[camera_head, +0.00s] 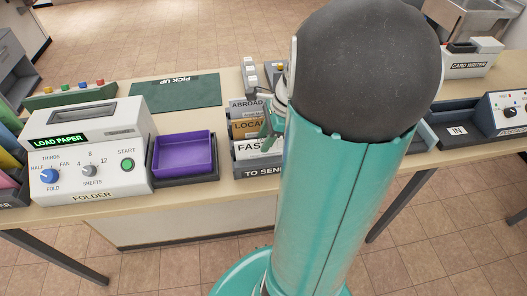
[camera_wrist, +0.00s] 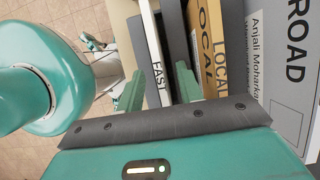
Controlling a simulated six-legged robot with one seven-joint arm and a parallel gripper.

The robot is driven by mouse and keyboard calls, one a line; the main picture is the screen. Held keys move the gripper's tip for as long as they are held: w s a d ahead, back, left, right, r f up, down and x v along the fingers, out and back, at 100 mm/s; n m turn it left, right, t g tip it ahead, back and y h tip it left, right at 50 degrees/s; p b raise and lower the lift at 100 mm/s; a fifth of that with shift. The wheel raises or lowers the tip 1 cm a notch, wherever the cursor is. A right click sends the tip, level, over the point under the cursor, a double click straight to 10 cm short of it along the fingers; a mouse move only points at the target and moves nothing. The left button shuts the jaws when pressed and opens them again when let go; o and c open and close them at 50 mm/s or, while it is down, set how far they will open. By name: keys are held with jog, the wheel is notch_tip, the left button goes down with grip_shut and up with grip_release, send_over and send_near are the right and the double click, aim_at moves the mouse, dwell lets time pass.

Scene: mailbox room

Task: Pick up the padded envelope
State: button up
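I cannot make out a padded envelope for certain in either view. The TO SEND rack (camera_head: 262,171) holds upright slots marked ABROAD, LOCAL and FAST, partly hidden by my arm. My gripper (camera_head: 268,124) is at the right part of this rack. In the wrist view, my gripper (camera_wrist: 160,88) has its two teal fingers apart, with the white-edged FAST piece (camera_wrist: 155,65) and dark rack parts showing in the gap. The right finger is close to the tan LOCAL piece (camera_wrist: 207,45). I cannot tell whether it touches. A pale piece with a printed name (camera_wrist: 262,75) stands beside the ABROAD card (camera_wrist: 297,60).
A purple tray (camera_head: 184,155) and the folder machine (camera_head: 90,160) stand left of the rack. A green PICK UP mat (camera_head: 175,92) lies bare behind them. The IN tray (camera_head: 457,132) and a card writer (camera_head: 468,65) are to the right. My arm hides the table's middle.

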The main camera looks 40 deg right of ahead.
jog(key=shift+f, duration=0.25)
dwell(0.4)
grip_shut()
